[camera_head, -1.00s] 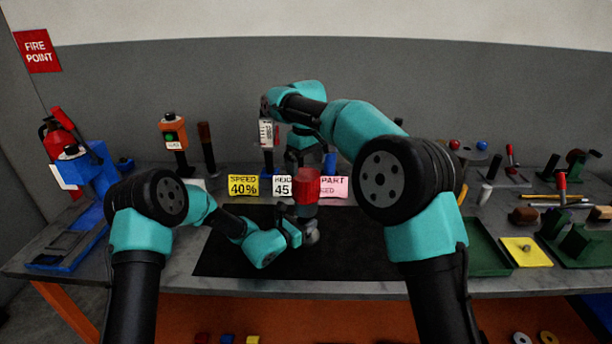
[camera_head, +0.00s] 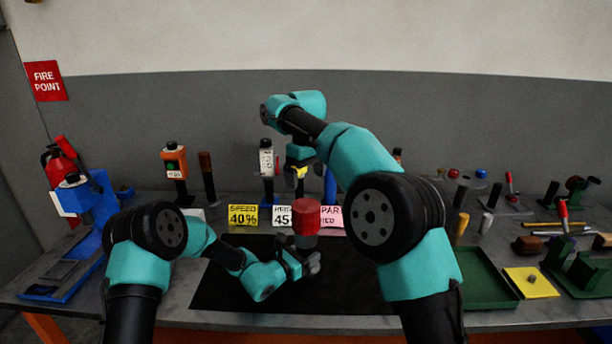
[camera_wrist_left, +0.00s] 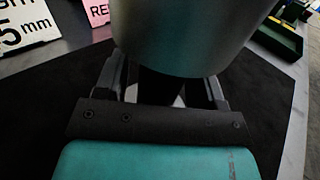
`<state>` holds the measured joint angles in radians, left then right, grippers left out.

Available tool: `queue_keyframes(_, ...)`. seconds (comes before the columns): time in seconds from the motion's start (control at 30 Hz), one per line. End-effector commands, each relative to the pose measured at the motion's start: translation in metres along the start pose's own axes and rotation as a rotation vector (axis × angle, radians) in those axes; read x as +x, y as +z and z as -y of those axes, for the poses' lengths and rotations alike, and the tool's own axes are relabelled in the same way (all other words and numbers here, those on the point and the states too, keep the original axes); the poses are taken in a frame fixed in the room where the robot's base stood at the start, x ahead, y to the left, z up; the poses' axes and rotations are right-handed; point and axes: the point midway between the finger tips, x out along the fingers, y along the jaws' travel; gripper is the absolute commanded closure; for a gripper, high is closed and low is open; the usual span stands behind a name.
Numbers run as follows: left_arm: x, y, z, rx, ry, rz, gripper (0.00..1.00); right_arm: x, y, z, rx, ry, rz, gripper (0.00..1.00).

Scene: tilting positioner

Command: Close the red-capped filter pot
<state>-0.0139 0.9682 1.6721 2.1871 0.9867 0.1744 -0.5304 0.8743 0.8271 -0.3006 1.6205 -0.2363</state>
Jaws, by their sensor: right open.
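The filter pot (camera_head: 306,241) stands over the black mat, with its red cap (camera_head: 306,217) on top. I cannot tell how tightly the cap sits. My left gripper (camera_head: 306,264) is low at the pot, and in the left wrist view its two fingers (camera_wrist_left: 167,88) lie either side of the pot's grey metal body (camera_wrist_left: 185,35), shut on it. The cap is out of that view. My right gripper (camera_head: 299,177) is open above and behind the cap, apart from it. A small yellow shape shows at its fingers; I cannot tell what it is.
Sign cards, yellow (camera_head: 243,215), white and pink, stand behind the pot. The black mat (camera_head: 225,285) is clear around it. A blue fixture (camera_head: 90,200) stands at left. Green trays (camera_head: 490,285) and a yellow plate (camera_head: 531,283) lie at right. Several posts stand at the back.

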Motion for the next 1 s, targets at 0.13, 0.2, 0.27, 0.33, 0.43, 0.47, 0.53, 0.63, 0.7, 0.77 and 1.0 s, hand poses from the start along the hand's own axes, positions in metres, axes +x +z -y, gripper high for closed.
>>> queue_keyframes(0.13, 0.000, 0.000, 0.000, 0.000, 0.000, 0.000, 0.31, 0.000, 0.000, 0.000, 0.000, 0.000, 0.000, 0.00)
queue_keyframes(0.2, 0.000, 0.000, 0.000, 0.000, 0.000, 0.000, 0.31, 0.000, 0.000, 0.000, 0.000, 0.000, 0.000, 0.00)
queue_keyframes(0.27, 0.000, 0.000, 0.000, 0.000, 0.000, 0.000, 0.31, 0.000, 0.000, 0.000, 0.000, 0.000, 0.000, 0.00)
queue_keyframes(0.33, -0.001, 0.000, 0.000, 0.000, 0.000, 0.000, 0.31, 0.000, 0.000, 0.000, 0.000, 0.000, 0.000, 0.00)
queue_keyframes(0.43, -0.006, 0.000, 0.000, -0.001, 0.001, -0.001, 0.31, 0.000, 0.000, 0.000, 0.000, 0.000, 0.000, 0.00)
queue_keyframes(0.47, -0.009, 0.000, 0.000, -0.001, 0.001, -0.001, 0.31, 0.000, 0.000, 0.000, 0.000, 0.000, 0.000, 0.00)
queue_keyframes(0.53, -0.017, 0.000, -0.001, -0.001, 0.001, -0.002, 0.31, 0.000, 0.000, 0.000, 0.000, 0.000, 0.000, 0.00)
queue_keyframes(0.63, -0.031, 0.000, -0.001, 0.000, 0.001, -0.001, 0.31, 0.000, 0.000, 0.000, 0.000, 0.000, 0.000, 0.00)
queue_keyframes(0.7, -0.044, 0.000, -0.001, -0.001, 0.003, -0.002, 0.31, 0.000, 0.000, 0.000, 0.000, 0.000, 0.000, 0.00)
queue_keyframes(0.77, -0.056, 0.000, -0.001, -0.002, 0.003, -0.002, 0.31, 0.000, 0.000, 0.000, 0.000, 0.000, 0.000, 0.00)
queue_keyframes(1.0, -0.102, 0.000, -0.001, -0.001, 0.003, -0.001, 0.31, 0.000, 0.000, 0.000, 0.000, 0.000, 0.000, 0.00)
